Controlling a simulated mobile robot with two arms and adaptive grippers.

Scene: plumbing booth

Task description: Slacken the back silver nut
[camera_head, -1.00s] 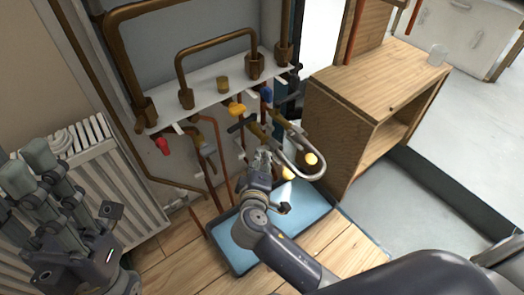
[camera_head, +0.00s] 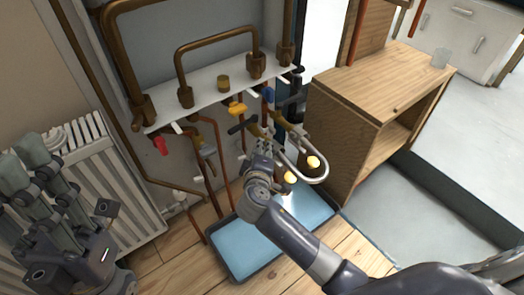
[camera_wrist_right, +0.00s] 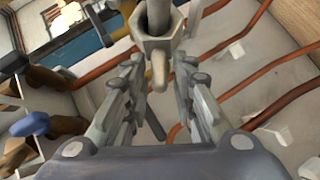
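A silver hex nut (camera_wrist_right: 157,42) on a grey pipe end fills the top middle of the right wrist view, with a pale rounded tip below it. My right gripper (camera_wrist_right: 158,88) is open, with a finger on each side below the nut and visible space between them. In the head view my right gripper (camera_head: 262,158) is beside the silver U-shaped pipe (camera_head: 318,178) under the valves; the nut is too small to make out there. My left gripper (camera_head: 28,165) is raised at the left by the radiator, away from the pipes; its opening is unclear.
A blue tray (camera_head: 232,262) lies on the floor below the pipes. A wooden cabinet (camera_head: 345,135) stands close at the right. The white radiator (camera_head: 85,150) is at the left. Copper pipes, a yellow valve handle (camera_head: 237,108) and a red handle (camera_head: 160,145) crowd the wall.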

